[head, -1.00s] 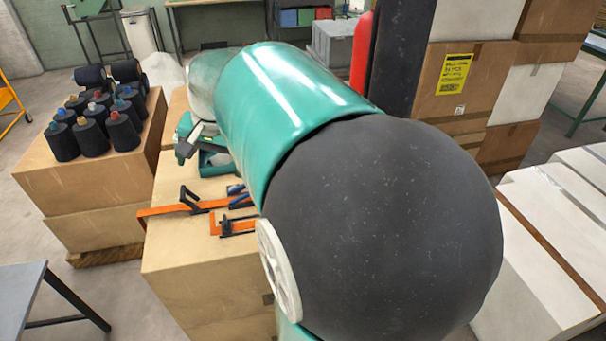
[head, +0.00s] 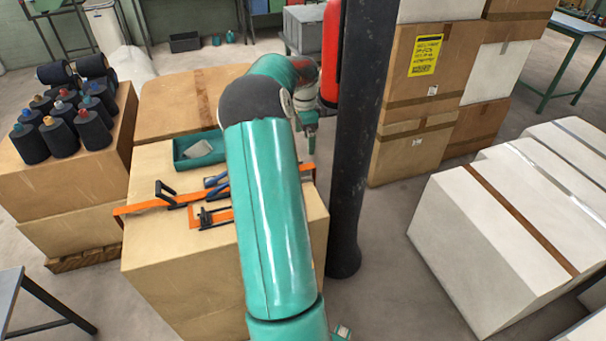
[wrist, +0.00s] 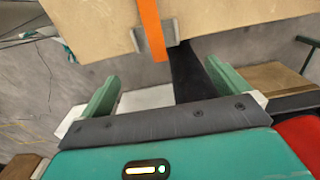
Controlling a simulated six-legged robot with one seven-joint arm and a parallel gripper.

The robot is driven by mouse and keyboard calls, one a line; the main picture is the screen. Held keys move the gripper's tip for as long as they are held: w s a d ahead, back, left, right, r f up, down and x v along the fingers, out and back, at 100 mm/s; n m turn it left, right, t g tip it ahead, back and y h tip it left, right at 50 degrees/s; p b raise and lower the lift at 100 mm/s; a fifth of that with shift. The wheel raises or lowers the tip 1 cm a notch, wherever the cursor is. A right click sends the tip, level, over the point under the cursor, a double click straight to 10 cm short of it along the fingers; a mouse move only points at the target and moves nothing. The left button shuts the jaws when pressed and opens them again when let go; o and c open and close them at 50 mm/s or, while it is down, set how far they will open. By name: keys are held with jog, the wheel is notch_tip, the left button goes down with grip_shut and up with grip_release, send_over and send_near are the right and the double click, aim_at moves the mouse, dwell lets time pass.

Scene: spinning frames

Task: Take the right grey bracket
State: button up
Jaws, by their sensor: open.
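In the wrist view a small grey bracket (wrist: 171,29) sits at the edge of a cardboard box (wrist: 235,18), with an orange bar (wrist: 151,28) crossing it and sticking out past the edge. My gripper (wrist: 163,73) is open and empty, its two green fingers apart, with the bracket beyond the fingertips. In the head view the orange bar's right end (head: 306,167) shows at the right edge of the box; the bracket there cannot be made out. My arm hides the middle of the bar, and the gripper's fingers are hard to make out there.
A black column (head: 360,130) stands close right of the box, with a red cylinder (head: 331,55) beside it. On the box lie a teal tray (head: 185,162) and orange-and-black clamps (head: 212,215). Black cones (head: 62,137) stand on a carton at left. White boxes (head: 500,235) are at right.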

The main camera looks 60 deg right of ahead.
send_over(303, 172)
jog(key=f, duration=0.7)
jog(key=shift+d, duration=0.3)
jog(key=f, duration=0.5)
jog(key=shift+a+f, duration=0.1)
jog(key=shift+a, duration=0.25)
jog(key=c, duration=0.9)
